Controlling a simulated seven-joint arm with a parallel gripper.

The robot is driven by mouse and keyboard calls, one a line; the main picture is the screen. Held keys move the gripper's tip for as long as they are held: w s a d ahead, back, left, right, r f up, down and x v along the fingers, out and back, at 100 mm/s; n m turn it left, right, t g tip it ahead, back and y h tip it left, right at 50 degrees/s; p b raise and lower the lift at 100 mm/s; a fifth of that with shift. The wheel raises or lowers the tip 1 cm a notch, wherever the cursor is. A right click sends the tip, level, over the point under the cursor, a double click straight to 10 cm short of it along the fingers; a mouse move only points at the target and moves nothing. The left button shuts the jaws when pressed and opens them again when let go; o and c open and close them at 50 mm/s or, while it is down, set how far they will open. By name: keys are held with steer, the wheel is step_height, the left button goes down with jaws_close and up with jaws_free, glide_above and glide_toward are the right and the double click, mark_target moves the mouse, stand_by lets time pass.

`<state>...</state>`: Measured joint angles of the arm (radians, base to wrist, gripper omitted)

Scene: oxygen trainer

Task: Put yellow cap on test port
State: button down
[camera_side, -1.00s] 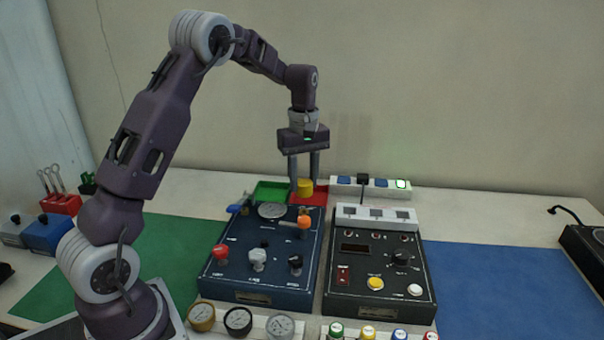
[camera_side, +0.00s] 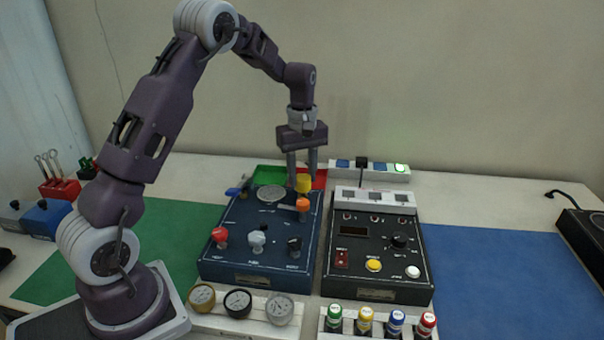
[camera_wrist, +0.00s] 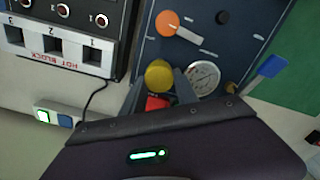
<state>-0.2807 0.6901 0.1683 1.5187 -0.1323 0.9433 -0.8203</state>
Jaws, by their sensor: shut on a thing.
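A yellow cap (camera_side: 303,183) is held between the two fingers of my gripper (camera_side: 303,178). In the side view it shows just behind the orange lever (camera_side: 303,204), by the rear edge of the blue panel (camera_side: 255,267). In the wrist view the yellow cap (camera_wrist: 158,75) sits between the fingertips of my gripper (camera_wrist: 160,84), beside the round gauge (camera_wrist: 203,77). I cannot tell which fitting on the panel is the test port.
A red tray (camera_side: 320,180) and a green tray (camera_side: 268,175) lie behind the panel. A black control box (camera_side: 375,262) stands at its right, and a blue lever (camera_wrist: 271,66) juts from its edge. Loose gauges (camera_side: 238,304) and several bottles (camera_side: 396,322) stand in front.

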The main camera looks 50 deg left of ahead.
mark_target(302, 188)
steer(key=shift+f, duration=0.2)
stand_by(0.5)
steer(key=shift+f, duration=1.9)
steer(key=c, duration=0.9)
jaws_free()
steer(key=shift+o, duration=0.2)
steer(key=shift+m, duration=0.3)
steer(key=r, duration=0.6)
steer(key=d+r, duration=0.1)
steer(key=r, duration=0.1)
steer(key=shift+s+r, duration=0.3)
steer(key=shift+r, duration=0.1)
steer(key=s+d+r+m+t, duration=0.2)
steer(key=s+d+r+m, duration=0.2)
steer(key=s+d+r, duration=0.3)
steer(key=s+d+r+m+t, duration=0.2)
steer(key=s+d+r+m, duration=0.35)
steer(key=s, duration=0.45)
steer(key=s+d+f+m, duration=0.1)
steer(key=s+m, duration=0.1)
steer(key=s, duration=0.3)
steer(key=s+d+m+t, duration=0.1)
steer(key=s+d+m, duration=0.1)
steer(key=s, duration=0.4)
steer(key=shift+s+d+f+m+t, duration=0.2)
steer(key=shift+d+f+m+t, duration=0.15)
steer(key=shift+m, duration=0.1)
